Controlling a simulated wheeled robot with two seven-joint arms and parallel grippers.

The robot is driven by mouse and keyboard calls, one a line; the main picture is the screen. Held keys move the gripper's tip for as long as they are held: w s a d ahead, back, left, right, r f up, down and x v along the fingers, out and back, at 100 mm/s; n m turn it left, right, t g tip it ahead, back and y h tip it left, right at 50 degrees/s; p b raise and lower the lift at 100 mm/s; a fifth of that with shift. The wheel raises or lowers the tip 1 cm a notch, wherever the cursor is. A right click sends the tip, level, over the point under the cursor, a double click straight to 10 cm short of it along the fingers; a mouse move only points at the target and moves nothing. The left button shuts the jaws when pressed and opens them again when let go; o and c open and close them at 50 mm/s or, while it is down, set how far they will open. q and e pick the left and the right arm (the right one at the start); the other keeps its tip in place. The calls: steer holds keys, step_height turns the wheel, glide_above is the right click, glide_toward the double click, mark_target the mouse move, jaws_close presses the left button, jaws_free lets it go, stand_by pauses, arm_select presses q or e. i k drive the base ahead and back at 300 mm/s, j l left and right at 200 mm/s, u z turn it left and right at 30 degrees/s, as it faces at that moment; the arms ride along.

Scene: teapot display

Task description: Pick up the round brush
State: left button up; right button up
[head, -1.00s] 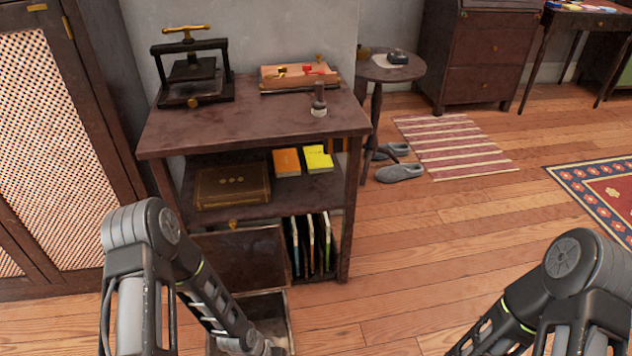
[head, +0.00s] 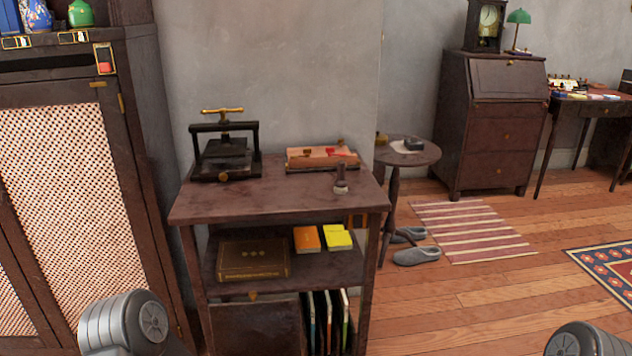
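A small upright object with a dark handle and a pale round base, which looks like the round brush (head: 341,180), stands on the top of the dark wooden stand (head: 280,204), near its right front part. It is too small to make out bristles. Only parts of my two arms show at the bottom edge. Both of my grippers are out of view, and nothing touches the brush.
A screw press (head: 225,160) stands left of the brush and a wooden tool box (head: 321,158) behind it. The shelf below holds a brown box (head: 253,260), an orange book (head: 306,239) and yellow books (head: 338,238). A round side table (head: 425,155) stands right, a cabinet (head: 60,180) left.

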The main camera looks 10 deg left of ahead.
mark_target(341, 183)
steer(key=i+l+u, duration=0.1)
steer(key=u, duration=0.35)
steer(key=l+u, duration=0.15)
steer(key=u, duration=0.25)
steer(key=i+l+u, duration=0.1)
steer(key=u, duration=0.35)
steer(key=l+u, duration=0.4)
steer(key=u, duration=0.45)
steer(key=k+l+u, duration=0.15)
steer(key=l, duration=0.3)
steer(key=l+u, duration=0.15)
steer(key=l, duration=0.25)
steer(key=k+l+u, duration=0.15)
steer(key=l, duration=0.25)
steer(key=k+l+u, duration=0.15)
steer(key=l, duration=0.25)
steer(key=k+l+u, duration=0.15)
steer(key=k+l, duration=0.15)
steer(key=l, duration=0.15)
steer(key=k+l, duration=0.15)
steer(key=l, duration=0.15)
steer(key=k+l, duration=0.15)
steer(key=l, duration=0.15)
